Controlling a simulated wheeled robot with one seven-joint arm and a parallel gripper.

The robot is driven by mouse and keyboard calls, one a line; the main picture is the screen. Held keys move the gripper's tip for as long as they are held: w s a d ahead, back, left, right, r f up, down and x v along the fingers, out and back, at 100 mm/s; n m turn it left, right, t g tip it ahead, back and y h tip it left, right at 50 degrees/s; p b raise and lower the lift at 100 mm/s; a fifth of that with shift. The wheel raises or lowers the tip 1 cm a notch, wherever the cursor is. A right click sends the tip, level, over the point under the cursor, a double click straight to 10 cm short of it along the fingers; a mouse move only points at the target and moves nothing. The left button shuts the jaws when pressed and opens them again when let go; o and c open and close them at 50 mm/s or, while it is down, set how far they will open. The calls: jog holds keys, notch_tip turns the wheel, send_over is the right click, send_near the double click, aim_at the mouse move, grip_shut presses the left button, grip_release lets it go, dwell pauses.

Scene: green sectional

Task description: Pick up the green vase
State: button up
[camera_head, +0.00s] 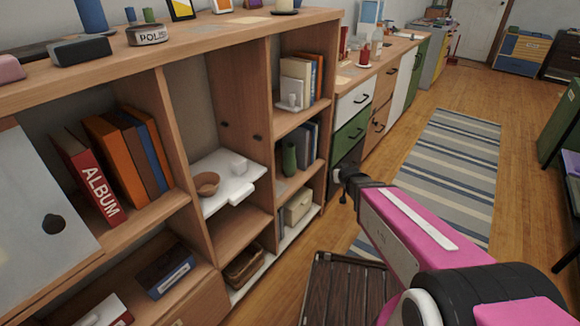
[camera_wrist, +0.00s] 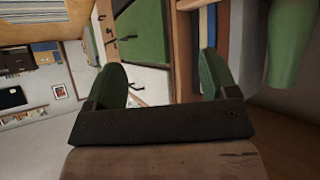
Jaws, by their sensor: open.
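The green vase (camera_head: 289,159) stands upright on a middle shelf of the wooden bookcase, in front of some books. In the wrist view the vase (camera_wrist: 290,40) shows at the upper right, partly cut off by the frame edge. My gripper (camera_head: 344,182) is right of the vase in the head view, outside the bookcase and apart from it. In the wrist view my gripper (camera_wrist: 160,72) is open, with nothing between its two green-padded fingers, and the vase lies outside them to the right.
The bookcase (camera_head: 240,110) has upright dividers on both sides of the vase's compartment. Books (camera_head: 307,140) stand beside the vase. A white shelf to the left holds a brown bowl (camera_head: 207,183). A dark slatted piece (camera_head: 340,290) stands low in front. A striped rug (camera_head: 440,165) covers open floor.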

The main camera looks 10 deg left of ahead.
jog(key=w+a+n+t+y, duration=0.2)
jog(key=a+y, duration=0.1)
jog(key=a, duration=0.6)
jog(key=n+t+y, duration=0.2)
jog(key=y, duration=0.3)
send_near(292, 154)
jog(key=x, duration=0.7)
jog(key=shift+w+a+f, duration=0.1)
jog(key=shift+w+a, duration=0.05)
jog(key=shift+a, duration=0.1)
jog(key=shift+x, duration=2.65)
jog(key=shift+d, duration=0.1)
grip_shut()
